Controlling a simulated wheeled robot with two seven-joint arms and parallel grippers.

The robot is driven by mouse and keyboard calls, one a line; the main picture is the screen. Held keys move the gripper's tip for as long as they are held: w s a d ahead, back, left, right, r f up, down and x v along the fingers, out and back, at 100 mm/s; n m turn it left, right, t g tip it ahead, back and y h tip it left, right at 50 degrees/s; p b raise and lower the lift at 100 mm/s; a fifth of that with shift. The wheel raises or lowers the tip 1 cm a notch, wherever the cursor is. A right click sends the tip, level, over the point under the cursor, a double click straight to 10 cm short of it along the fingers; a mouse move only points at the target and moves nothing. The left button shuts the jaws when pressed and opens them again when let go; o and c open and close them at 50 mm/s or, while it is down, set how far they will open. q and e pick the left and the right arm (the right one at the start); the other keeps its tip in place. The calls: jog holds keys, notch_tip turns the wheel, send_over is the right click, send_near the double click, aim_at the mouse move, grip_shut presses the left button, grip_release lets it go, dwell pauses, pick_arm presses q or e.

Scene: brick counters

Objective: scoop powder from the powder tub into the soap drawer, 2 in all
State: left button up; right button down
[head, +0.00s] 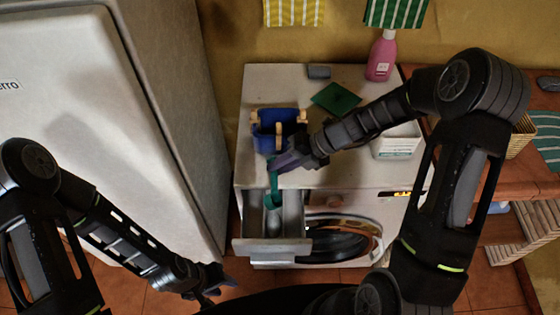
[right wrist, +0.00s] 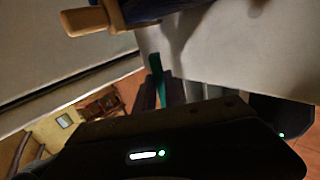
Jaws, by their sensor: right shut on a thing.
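My right gripper (head: 280,163) is shut on the handle of a green scoop (head: 272,200). The scoop hangs down over the open soap drawer (head: 293,213) at the washing machine's front left. I cannot tell whether powder is in the scoop. The scoop's green handle also shows between the fingers in the right wrist view (right wrist: 158,68). A white tub (head: 397,147), partly hidden behind my right arm, stands at the right of the machine top; its contents are not visible. My left gripper (head: 216,286) seems open and empty, low in front of the fridge.
A blue basket with wooden pegs (head: 266,138) stands on the machine top (head: 275,82), just behind the right gripper. A green cloth (head: 336,98), a grey block (head: 319,71) and a pink bottle (head: 381,57) are farther back. The fridge (head: 90,110) bounds the left.

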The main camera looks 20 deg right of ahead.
jog(key=h, duration=0.3)
jog(key=a+g+h, duration=0.1)
jog(key=h, duration=0.1)
jog(key=shift+w+r, duration=0.15)
jog(key=shift+r, duration=0.15)
jog(key=shift+a+f, duration=0.1)
jog(key=shift+f, duration=0.05)
jog(key=shift+h, duration=0.5)
jog(key=shift+g, duration=0.3)
jog(key=h, duration=0.3)
jog(key=shift+w+a+g, duration=0.1)
jog(key=shift+a+g, duration=0.15)
jog(key=shift+g, duration=0.05)
jog(key=shift+r, duration=2.15)
